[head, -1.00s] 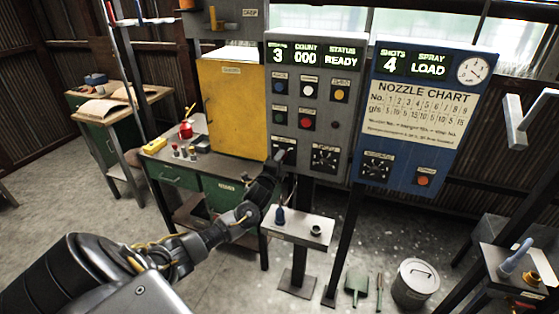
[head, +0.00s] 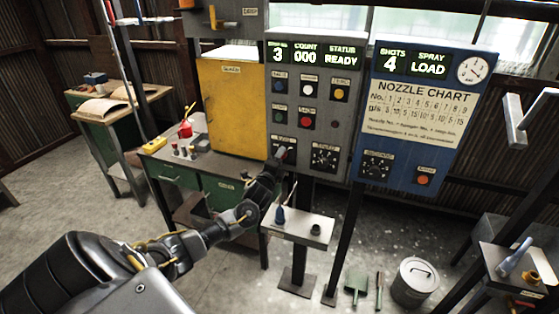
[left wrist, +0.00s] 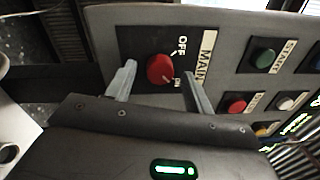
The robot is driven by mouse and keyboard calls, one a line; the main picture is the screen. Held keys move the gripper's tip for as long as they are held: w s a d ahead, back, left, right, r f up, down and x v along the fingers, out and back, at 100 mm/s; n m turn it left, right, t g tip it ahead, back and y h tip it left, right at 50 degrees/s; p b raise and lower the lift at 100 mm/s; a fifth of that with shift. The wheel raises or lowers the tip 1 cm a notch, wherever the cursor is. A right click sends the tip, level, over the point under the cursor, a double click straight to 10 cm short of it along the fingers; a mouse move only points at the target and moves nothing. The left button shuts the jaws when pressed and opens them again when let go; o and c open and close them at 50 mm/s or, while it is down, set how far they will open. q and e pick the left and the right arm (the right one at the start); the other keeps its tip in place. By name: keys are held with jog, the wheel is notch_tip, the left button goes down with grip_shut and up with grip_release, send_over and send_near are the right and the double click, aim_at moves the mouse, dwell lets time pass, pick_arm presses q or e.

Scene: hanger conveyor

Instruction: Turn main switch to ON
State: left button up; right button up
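The main switch is a red round knob (left wrist: 160,69) on a dark plate in the left wrist view, beside a MAIN label (left wrist: 206,58). OFF and ON are printed by the knob, and its pale mark appears to face the ON side. My left gripper (left wrist: 158,88) is open, with one finger on each side of the knob and gaps visible between. In the head view my left gripper (head: 276,160) is at the lower left of the grey control panel (head: 336,130) and covers the knob. My right gripper is not in view.
A blue nozzle chart cabinet (head: 412,150) stands right of the panel, and a yellow cabinet (head: 232,108) stands left. Below the panel is a small shelf (head: 300,228) holding a blue-handled tool. Green START (left wrist: 263,57) and red (left wrist: 236,106) buttons sit near the switch.

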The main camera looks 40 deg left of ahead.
pick_arm(q)
jog(key=b+v, duration=0.2)
jog(key=v, duration=0.8)
jog(key=shift+s+b, duration=0.3)
jog(key=shift+d, duration=0.15)
